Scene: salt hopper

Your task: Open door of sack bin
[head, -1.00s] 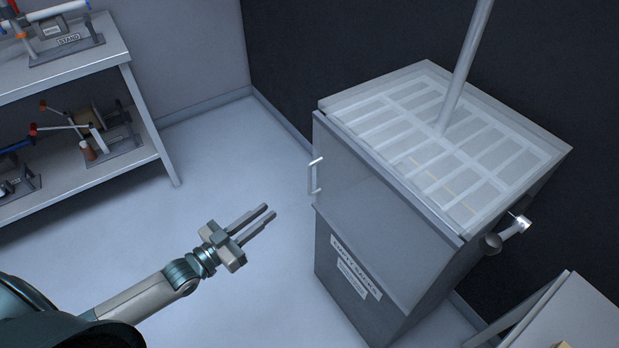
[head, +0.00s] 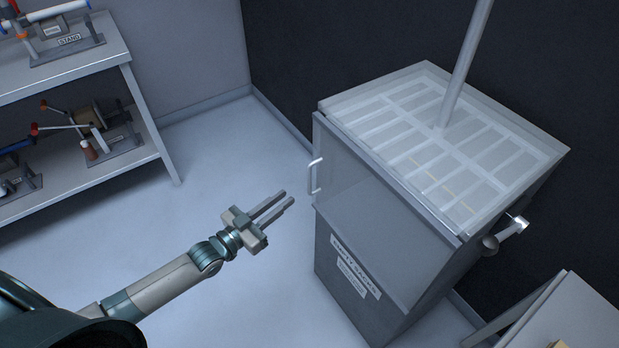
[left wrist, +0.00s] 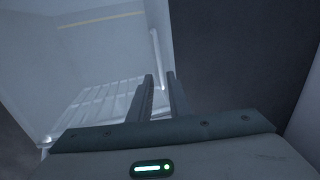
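The sack bin (head: 350,275) is a tall grey cabinet with a label on its lower front. Its upper front is a translucent door (head: 375,215), which looks closed. A light bar handle (head: 315,176) stands out at the door's left edge. My left gripper (head: 289,197) is a little left of and below the handle in the head view, apart from it. Its two fingers point toward the bin with a gap between them, and nothing is held. The fingers (left wrist: 160,90) also show in the left wrist view. My right gripper is not visible.
A slatted grid top (head: 440,140) with a pole (head: 465,65) covers the bin. A lever with a dark knob (head: 490,243) is on its right side. A shelf (head: 130,80) with tools stands at left, and a table (head: 560,310) at lower right. The floor between is clear.

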